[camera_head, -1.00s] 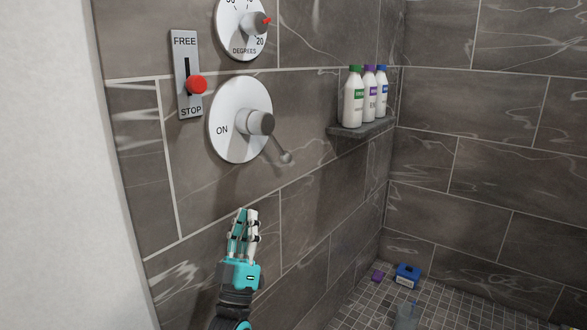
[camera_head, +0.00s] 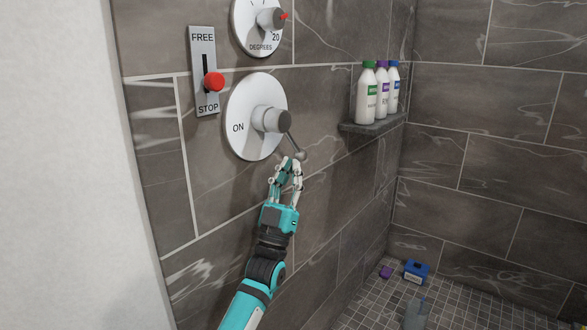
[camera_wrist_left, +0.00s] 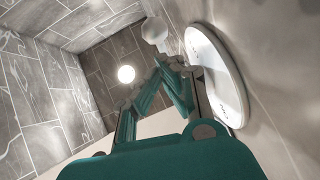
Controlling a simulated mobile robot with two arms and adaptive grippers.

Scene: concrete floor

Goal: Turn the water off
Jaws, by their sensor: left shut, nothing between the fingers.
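The round white water valve plate (camera_head: 240,100), marked ON at its left, is on the tiled wall in the head view. Its lever (camera_head: 296,146) runs from the grey hub (camera_head: 271,120) down and right to a ball end. My left gripper (camera_head: 288,166) is shut and empty, with its fingertips just below the lever's ball end. The wrist view shows the gripper (camera_wrist_left: 165,68) close to the lever's ball (camera_wrist_left: 155,31) and the plate (camera_wrist_left: 218,75). I cannot tell whether they touch. My right gripper is not in view.
A FREE/STOP slider with a red knob (camera_head: 213,82) is left of the valve. A temperature dial (camera_head: 255,25) is above it. Several bottles (camera_head: 367,95) stand on a corner shelf (camera_head: 372,125) to the right. A blue box (camera_head: 416,271) and a purple item lie on the floor.

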